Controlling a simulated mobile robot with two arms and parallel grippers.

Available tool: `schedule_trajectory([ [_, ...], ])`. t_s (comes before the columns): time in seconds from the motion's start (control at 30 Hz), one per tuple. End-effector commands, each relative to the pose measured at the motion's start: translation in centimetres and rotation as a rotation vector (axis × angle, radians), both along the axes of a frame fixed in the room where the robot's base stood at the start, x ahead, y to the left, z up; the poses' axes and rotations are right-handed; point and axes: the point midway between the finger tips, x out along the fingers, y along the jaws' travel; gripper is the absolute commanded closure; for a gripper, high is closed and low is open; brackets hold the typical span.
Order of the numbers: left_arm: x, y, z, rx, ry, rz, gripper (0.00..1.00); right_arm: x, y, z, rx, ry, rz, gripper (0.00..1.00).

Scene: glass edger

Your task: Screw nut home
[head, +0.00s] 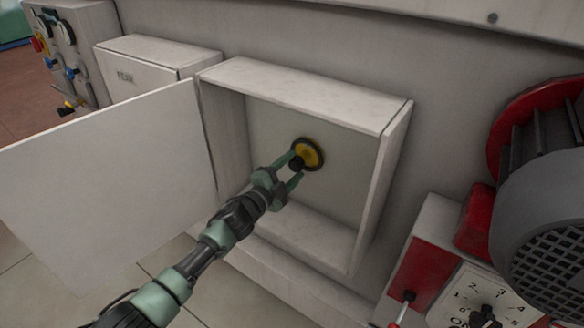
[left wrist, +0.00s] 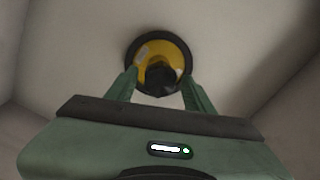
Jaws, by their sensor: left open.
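The nut (head: 297,163) looks like a small dark knob in front of a round yellow disc (head: 311,151) with a black rim, on the back wall of an open white box. In the left wrist view the dark nut (left wrist: 161,79) sits at the lower middle of the yellow disc (left wrist: 178,52). My left gripper (head: 293,170) reaches into the box with its green fingers open, one on each side of the nut. In the left wrist view its fingertips (left wrist: 158,80) flank the nut, with slim gaps or light contact; I cannot tell which. My right gripper is not in view.
The box (head: 300,92) has its door (head: 110,180) swung open to the left. A closed white box (head: 150,70) and a control panel (head: 70,50) stand further left. A grey motor (head: 545,215) and a red switch box (head: 425,270) stand at right.

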Motion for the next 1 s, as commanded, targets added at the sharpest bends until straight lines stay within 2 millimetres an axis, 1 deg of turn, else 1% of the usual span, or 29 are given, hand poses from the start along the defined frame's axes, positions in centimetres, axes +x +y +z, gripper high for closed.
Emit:
schedule_trajectory([
  [0.2,0.0,0.0,0.0,0.003,-0.002,0.000,0.47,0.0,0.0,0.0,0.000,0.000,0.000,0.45],
  [0.23,0.0,0.0,0.0,0.004,-0.003,0.000,0.50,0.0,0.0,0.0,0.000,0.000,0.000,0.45],
  [0.27,0.0,0.0,0.0,0.004,-0.003,0.000,0.58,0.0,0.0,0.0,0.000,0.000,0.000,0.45],
  [0.3,0.0,0.0,0.0,0.004,-0.003,0.000,0.70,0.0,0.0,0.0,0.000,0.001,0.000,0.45],
  [0.37,0.0,0.0,0.0,0.005,-0.004,0.000,0.86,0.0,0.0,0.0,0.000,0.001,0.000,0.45],
  [0.4,0.0,0.0,0.0,0.005,-0.004,0.000,0.97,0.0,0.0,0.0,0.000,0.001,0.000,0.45],
  [0.43,0.0,0.0,0.0,0.005,-0.004,0.000,1.00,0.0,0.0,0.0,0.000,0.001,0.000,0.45],
  [0.57,0.0,0.0,-0.1,0.032,-0.024,0.000,1.00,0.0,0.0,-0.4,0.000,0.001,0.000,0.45],
  [0.67,0.0,0.0,-0.4,0.161,-0.120,-0.001,1.00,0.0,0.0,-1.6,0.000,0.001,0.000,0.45],
  [0.77,0.0,0.0,-0.5,0.374,-0.276,-0.001,1.00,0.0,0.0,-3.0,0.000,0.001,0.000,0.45],
  [0.87,0.1,0.0,-0.5,0.626,-0.460,0.000,1.00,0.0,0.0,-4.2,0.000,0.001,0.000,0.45],
  [0.9,0.1,0.0,-0.4,0.743,-0.544,0.001,1.00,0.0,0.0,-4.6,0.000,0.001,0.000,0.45],
  [0.97,0.1,0.0,-0.3,0.916,-0.669,0.000,1.00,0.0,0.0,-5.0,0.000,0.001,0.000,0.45],
  [1.0,0.1,-0.1,0.0,0.953,-0.694,0.000,0.59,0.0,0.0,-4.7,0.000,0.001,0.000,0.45],
])
